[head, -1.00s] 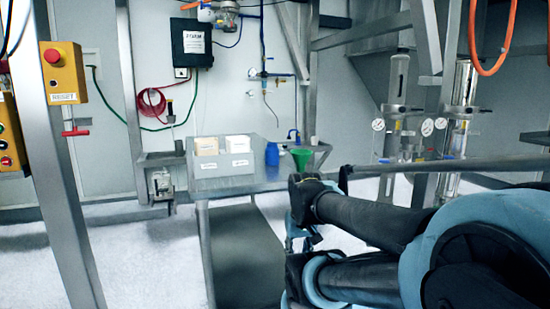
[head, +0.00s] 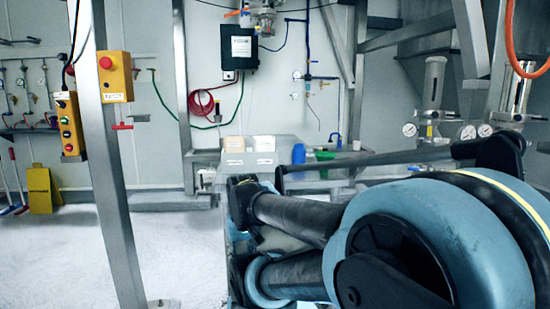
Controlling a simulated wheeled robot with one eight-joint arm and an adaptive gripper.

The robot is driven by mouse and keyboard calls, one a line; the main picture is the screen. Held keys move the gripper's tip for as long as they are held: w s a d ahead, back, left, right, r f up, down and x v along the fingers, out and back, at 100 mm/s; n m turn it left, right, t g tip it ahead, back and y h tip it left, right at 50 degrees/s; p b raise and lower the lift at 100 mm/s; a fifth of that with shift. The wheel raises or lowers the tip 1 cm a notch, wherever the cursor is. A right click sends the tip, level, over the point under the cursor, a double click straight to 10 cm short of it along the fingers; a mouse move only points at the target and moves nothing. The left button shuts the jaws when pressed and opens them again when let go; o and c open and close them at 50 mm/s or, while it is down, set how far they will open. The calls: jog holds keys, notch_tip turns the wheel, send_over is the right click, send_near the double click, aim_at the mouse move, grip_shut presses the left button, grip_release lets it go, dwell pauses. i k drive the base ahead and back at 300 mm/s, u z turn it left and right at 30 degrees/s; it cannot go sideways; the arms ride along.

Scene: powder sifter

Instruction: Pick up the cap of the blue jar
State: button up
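The blue jar (head: 298,154) stands at the back of the metal bench, just right of a tray with cream-coloured boxes. It is small in the head view, and its cap cannot be made out clearly from its body. My arm crosses the lower right of the view and covers much of the bench in front of the jar. My gripper is hidden behind or below the arm's links, so its fingers do not show.
A green funnel (head: 325,155) and a small grey cup (head: 356,145) stand right of the jar. The grey tray (head: 249,163) is to its left. A steel post (head: 112,190) with a yellow button box (head: 114,76) rises at left.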

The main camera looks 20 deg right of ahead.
aim_at(308, 156)
jog(key=u, duration=0.5)
jog(key=k, duration=1.1)
jog(key=z, duration=1.4)
jog(key=i, duration=0.95)
